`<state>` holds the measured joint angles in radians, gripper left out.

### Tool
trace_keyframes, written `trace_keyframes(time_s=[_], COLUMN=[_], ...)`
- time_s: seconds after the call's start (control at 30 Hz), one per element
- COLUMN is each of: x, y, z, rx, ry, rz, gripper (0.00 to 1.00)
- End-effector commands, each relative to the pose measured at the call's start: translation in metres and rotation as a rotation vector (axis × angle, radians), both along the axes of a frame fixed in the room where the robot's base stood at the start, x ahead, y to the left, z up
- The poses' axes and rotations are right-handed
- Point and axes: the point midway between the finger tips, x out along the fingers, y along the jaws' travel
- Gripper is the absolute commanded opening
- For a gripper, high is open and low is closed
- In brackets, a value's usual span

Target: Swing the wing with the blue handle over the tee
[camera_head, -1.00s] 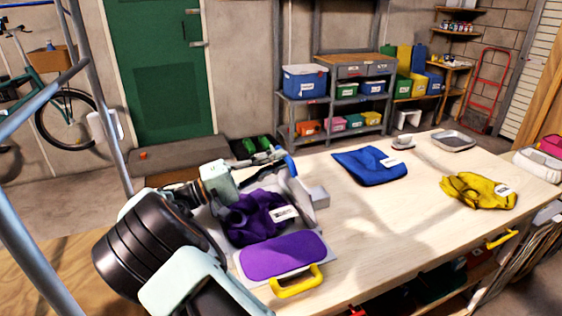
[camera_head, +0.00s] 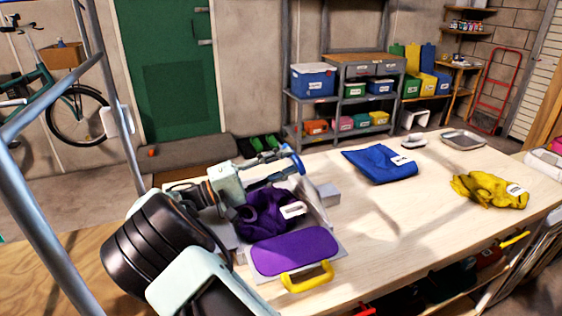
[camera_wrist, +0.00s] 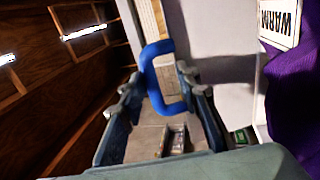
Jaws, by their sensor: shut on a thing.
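The purple tee (camera_head: 262,213) lies bunched on the pale folding board, with a white label on top; its edge and a "WARM" label show at the right of the wrist view (camera_wrist: 296,85). The wing with the blue handle (camera_head: 318,203) is the pale panel behind the tee and looks tilted up; how steeply I cannot tell. My gripper (camera_head: 287,161) is shut on the blue handle (camera_wrist: 147,72), which passes between the fingers in the wrist view. A purple panel with a yellow handle (camera_head: 308,279) lies flat in front of the tee. My arm hides the board's left part.
The board rests on a wooden table (camera_head: 400,225). A folded blue cloth (camera_head: 375,164), a yellow cloth (camera_head: 485,190) and a grey tray (camera_head: 463,139) lie farther right. The table's middle is clear.

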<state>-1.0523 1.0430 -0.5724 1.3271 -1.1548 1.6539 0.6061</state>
Motion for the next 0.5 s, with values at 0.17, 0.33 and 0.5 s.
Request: trace_keyframes(time_s=[0.17,0.33,0.5], x=[-0.001,-0.002,-0.008], y=[-0.001,0.001,0.018], z=[-0.005,-0.004,-0.007], rx=[0.007,0.008,0.006], ry=[0.008,0.007,0.006], rz=[-0.003,-0.003,-0.001], gripper=[0.2,0.2,0.2])
